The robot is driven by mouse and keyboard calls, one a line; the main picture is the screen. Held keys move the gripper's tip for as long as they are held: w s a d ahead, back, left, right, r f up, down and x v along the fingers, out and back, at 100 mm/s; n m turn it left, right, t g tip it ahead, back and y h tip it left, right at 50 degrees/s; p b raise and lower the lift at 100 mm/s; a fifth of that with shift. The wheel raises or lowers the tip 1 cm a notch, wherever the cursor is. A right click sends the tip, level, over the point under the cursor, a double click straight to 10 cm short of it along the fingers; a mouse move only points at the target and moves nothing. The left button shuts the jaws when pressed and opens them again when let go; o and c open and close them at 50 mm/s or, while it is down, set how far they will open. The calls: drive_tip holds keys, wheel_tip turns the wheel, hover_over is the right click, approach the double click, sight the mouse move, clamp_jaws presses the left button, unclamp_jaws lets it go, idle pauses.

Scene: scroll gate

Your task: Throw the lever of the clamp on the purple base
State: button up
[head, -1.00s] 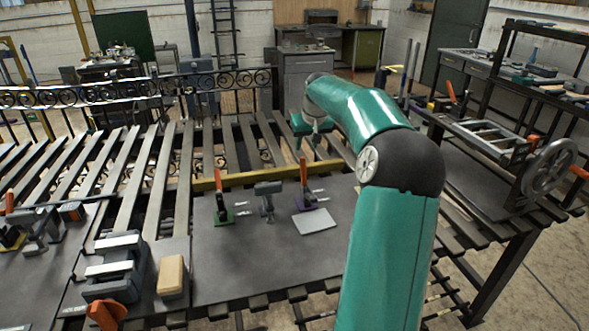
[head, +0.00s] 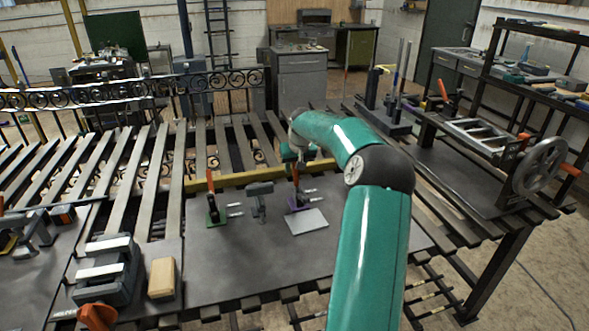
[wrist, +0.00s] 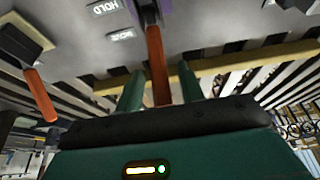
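The clamp on the purple base (head: 300,207) stands on the grey plate in the head view, left of my arm. Its red lever (head: 295,177) stands upright. In the wrist view, the purple base (wrist: 148,14) is at the top edge, and the orange-red lever (wrist: 156,62) runs down between my two green fingers. My gripper (wrist: 160,72) is open, with a gap visible on both sides of the lever. Whether the fingers reach fully around it in depth, I cannot tell.
A clamp on a green base (head: 214,216) with a red lever stands to the left, with a grey fixture (head: 259,198) between. In the wrist view another orange-levered clamp (wrist: 38,92) is at left. A light plate (head: 307,221) lies in front of the purple base.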

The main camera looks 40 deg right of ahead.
sight(297, 175)
drive_tip(key=shift+x, duration=0.75)
clamp_jaws()
drive_tip(key=shift+s+a, duration=0.1)
drive_tip(key=shift+s+a+r+t+h, duration=0.1)
drive_tip(key=shift+s+a+t+h, duration=0.1)
drive_tip(key=shift+s+t+h, duration=0.3)
drive_tip(key=shift+s+a+r+t+h, duration=0.15)
drive_tip(key=shift+s+a+t, duration=0.15)
drive_tip(key=shift+t, duration=0.4)
drive_tip(key=shift+s+a+t+h, duration=0.25)
drive_tip(key=shift+s+t+h, duration=0.25)
drive_tip(key=shift+t, duration=0.25)
drive_tip(key=shift+s+a+t+h, duration=0.35)
drive_tip(key=shift+s+t, duration=0.2)
drive_tip(key=shift+t, duration=0.2)
drive_tip(key=shift+f, duration=0.1)
